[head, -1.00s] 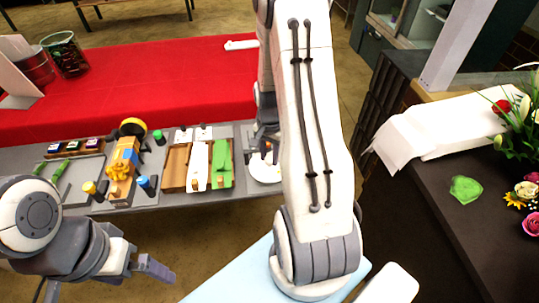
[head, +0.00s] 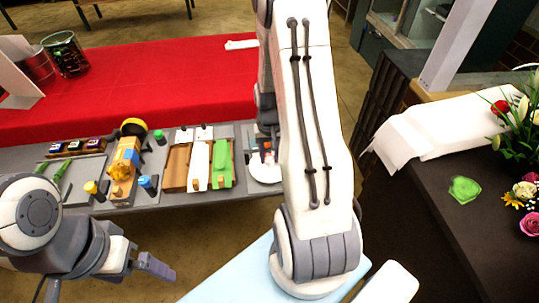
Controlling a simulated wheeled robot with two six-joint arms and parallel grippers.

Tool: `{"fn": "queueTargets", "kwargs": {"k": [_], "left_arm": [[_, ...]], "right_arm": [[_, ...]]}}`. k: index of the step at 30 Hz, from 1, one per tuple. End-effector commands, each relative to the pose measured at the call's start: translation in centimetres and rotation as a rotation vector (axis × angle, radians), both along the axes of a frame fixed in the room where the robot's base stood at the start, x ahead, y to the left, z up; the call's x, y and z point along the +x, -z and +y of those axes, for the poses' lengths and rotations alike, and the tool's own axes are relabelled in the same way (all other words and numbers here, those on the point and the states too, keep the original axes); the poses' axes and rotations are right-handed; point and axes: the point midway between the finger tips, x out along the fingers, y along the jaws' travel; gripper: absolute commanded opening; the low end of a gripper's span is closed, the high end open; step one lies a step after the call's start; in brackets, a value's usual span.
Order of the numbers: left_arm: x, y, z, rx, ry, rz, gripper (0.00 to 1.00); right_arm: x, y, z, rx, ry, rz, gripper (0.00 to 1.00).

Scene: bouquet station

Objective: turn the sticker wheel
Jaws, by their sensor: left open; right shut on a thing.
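The sticker wheel (head: 265,174) is a pale round disc at the right end of the grey bench. Small coloured pieces show at its upper edge, partly covered by my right gripper. My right gripper (head: 263,143) points down over the back of the wheel and is shut on a part of it. The exact grip is too small and too hidden to make out. My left gripper (head: 154,266) is open and empty at the lower left, in front of the bench and well away from the wheel.
The bench also holds a yellow tape dispenser (head: 123,160), a blue-capped bottle (head: 148,186), a wooden tray (head: 177,168) and a green block (head: 222,163). A red-covered table (head: 150,85) stands behind. A dark counter (head: 425,190) with flowers is at the right.

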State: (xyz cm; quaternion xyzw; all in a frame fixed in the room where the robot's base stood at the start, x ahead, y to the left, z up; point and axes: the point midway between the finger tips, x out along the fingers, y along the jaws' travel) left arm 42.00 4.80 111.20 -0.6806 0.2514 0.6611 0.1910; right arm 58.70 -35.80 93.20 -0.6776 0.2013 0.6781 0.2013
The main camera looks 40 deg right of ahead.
Motion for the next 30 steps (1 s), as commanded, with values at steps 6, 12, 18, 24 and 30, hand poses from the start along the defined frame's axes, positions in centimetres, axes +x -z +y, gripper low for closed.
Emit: {"fn": "queueTargets", "kwargs": {"k": [6,12,18,24,30], "left_arm": [[0.00,-0.06,0.01,0.000,0.000,0.000,1.00],[0.00,-0.05,0.00,0.000,0.000,0.000,1.00],[0.00,-0.06,0.01,0.000,0.000,0.000,1.00],[0.00,-0.05,0.00,0.000,0.000,0.000,1.00],[0.00,0.02,0.00,0.000,0.000,0.000,1.00]], "right_arm": [[0.00,-0.07,-0.06,-0.001,-0.027,-0.001,0.00],[-0.01,-0.07,-0.07,-0.001,-0.028,-0.001,0.00],[-0.01,-0.07,-0.07,-0.001,-0.028,-0.001,0.60],[0.00,-0.04,-0.04,-0.001,-0.027,-0.001,0.67],[0.06,-0.39,-0.06,-0.001,-0.027,-0.002,0.67]]}}
